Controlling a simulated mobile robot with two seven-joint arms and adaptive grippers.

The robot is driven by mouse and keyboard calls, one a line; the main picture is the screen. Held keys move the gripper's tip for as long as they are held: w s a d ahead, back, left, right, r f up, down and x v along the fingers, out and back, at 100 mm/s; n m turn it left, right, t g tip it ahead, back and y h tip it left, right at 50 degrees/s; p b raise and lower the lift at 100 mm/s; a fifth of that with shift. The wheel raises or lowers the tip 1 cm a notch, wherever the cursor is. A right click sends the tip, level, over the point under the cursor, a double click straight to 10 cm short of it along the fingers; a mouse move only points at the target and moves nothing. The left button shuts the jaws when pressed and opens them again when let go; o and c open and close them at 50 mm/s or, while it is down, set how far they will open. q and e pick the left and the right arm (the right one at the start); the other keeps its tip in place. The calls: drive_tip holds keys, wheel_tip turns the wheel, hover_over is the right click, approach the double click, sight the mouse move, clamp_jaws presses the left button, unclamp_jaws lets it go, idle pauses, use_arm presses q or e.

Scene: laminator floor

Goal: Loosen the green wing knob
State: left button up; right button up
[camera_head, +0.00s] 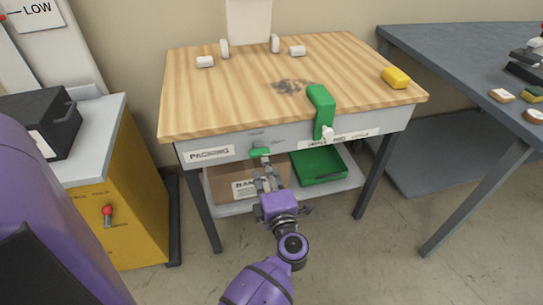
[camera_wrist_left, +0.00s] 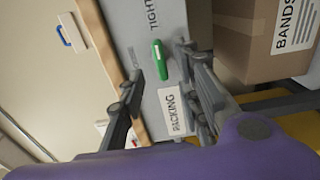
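The green wing knob (camera_head: 259,152) sits on the grey front apron of the wooden-topped packing table (camera_head: 230,100), right of a "PACKING" label. In the left wrist view the knob (camera_wrist_left: 159,60) is a slim green bar, with lettering reading "TIGHT" close to it. My left gripper (camera_head: 265,164) is just in front of and below the knob, pointing at the apron. In the left wrist view its two fingers are spread, one on each side of the knob, with clear gaps. It is open and holds nothing. My right gripper does not show.
A green bracket (camera_head: 321,105) with a white knob (camera_head: 328,132) hangs over the table edge to the right. Below are a cardboard box (camera_head: 225,185) and a green tray (camera_head: 319,180) on the shelf. A yellow cabinet (camera_head: 145,200) stands left, a grey bench (camera_head: 450,60) right.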

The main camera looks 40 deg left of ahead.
sight(260, 156)
use_arm(q)
drive_tip(key=x, duration=0.7)
drive_tip(key=shift+w+a, duration=0.1)
drive_tip(key=shift+a, duration=0.35)
drive_tip(key=shift+f, duration=0.1)
clamp_jaws()
